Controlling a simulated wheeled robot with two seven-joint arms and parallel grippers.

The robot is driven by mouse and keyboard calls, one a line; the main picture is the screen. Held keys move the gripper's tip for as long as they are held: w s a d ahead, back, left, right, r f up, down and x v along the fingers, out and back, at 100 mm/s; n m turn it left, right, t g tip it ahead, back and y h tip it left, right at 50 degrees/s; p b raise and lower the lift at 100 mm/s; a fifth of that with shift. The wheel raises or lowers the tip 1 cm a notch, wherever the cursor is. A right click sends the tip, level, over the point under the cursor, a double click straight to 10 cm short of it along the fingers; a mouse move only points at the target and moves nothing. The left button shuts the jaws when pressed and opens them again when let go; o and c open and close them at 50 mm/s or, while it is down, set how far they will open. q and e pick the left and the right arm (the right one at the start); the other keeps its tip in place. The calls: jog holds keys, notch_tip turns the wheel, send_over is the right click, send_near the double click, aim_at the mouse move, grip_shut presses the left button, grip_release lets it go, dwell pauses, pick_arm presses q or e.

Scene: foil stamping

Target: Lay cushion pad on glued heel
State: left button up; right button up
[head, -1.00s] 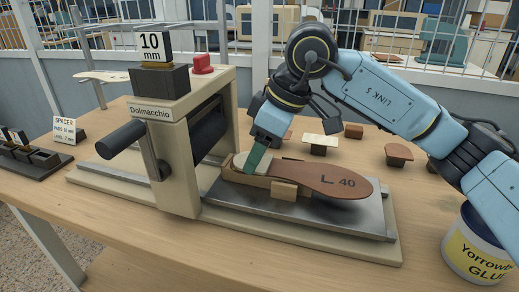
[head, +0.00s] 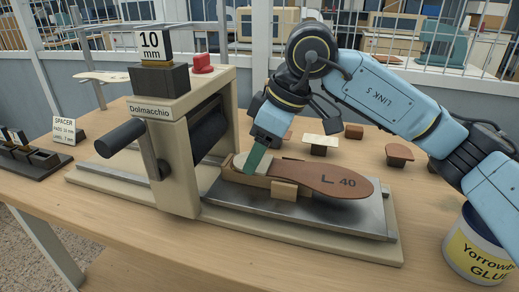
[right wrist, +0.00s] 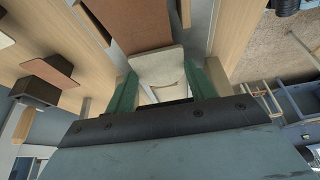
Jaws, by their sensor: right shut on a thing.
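A brown insole (head: 320,178) marked "L 40" lies on the machine's metal bed, its heel end toward the press. The pale cushion pad (head: 238,160) is at the heel end; it also shows in the right wrist view (right wrist: 160,68), between the green fingers and against the brown sole (right wrist: 140,25). My right gripper (head: 256,160) is shut on the pad, low over the heel. Its fingers and the pad hide the heel surface, so I cannot see glue or tell whether the pad fully rests on it. My left gripper is out of view.
The Dolmacchio press (head: 185,140) with its "10 mm" block (head: 152,46) stands just left of the heel. Wooden blocks (head: 276,190) flank the insole. Several small pad stands (head: 398,154) are behind, and a glue can (head: 476,250) is at the right.

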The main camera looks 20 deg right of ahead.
jog(key=shift+f, duration=0.15)
jog(key=o, duration=1)
